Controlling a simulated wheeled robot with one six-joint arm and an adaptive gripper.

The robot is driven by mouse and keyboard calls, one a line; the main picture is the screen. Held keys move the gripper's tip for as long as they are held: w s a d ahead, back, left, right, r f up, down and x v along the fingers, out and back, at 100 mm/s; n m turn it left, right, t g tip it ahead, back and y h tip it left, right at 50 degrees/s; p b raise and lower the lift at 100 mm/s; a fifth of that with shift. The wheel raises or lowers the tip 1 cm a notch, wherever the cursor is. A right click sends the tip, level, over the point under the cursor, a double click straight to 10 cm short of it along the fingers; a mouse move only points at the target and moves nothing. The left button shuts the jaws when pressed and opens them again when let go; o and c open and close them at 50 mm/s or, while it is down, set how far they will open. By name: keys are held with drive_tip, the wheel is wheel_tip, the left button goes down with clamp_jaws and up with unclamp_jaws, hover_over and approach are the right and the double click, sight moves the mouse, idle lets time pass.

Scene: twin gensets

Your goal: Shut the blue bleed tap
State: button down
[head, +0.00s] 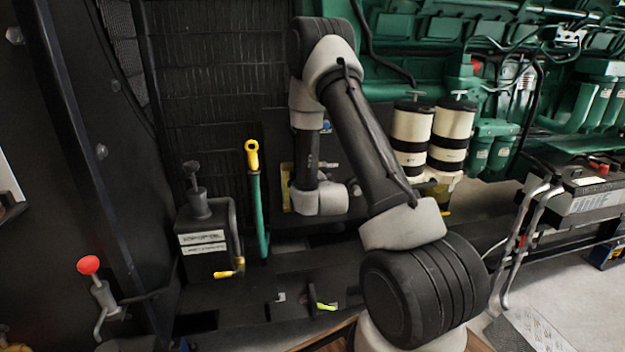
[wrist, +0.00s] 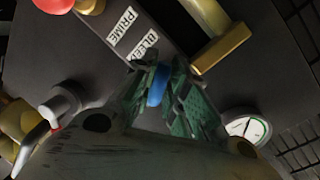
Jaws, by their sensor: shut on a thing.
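The blue bleed tap (wrist: 157,86) shows in the wrist view, between the fingertips of my gripper (wrist: 166,92). My gripper is shut on it, with one green-grey finger pad on each side. Only a narrow blue part of the tap shows; the pads hide the rest. A white label reading BLEED (wrist: 143,45) is just above the tap on the dark panel. In the head view my arm hides the gripper, and a small blue spot beside the arm may be the tap, but I cannot tell.
A PRIME label (wrist: 120,26), a brass-coloured bar (wrist: 222,47) and a round gauge (wrist: 247,128) are close to my gripper. In the head view, a yellow-topped green lever (head: 254,200) stands left of my arm, and cream filters (head: 411,138) stand right of it.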

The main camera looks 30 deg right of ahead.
drive_tip(key=m+y, duration=0.1)
drive_tip(key=m, duration=0.3)
drive_tip(key=shift+f, duration=0.1)
drive_tip(key=shift+m+t, duration=0.3)
idle(0.4)
drive_tip(key=c, duration=1.4)
unclamp_jaws()
drive_tip(key=shift+c, duration=0.2)
drive_tip(key=shift+s, duration=0.1)
drive_tip(key=v, duration=0.7)
drive_tip(key=shift+s, duration=0.2)
drive_tip(key=shift+d, duration=0.1)
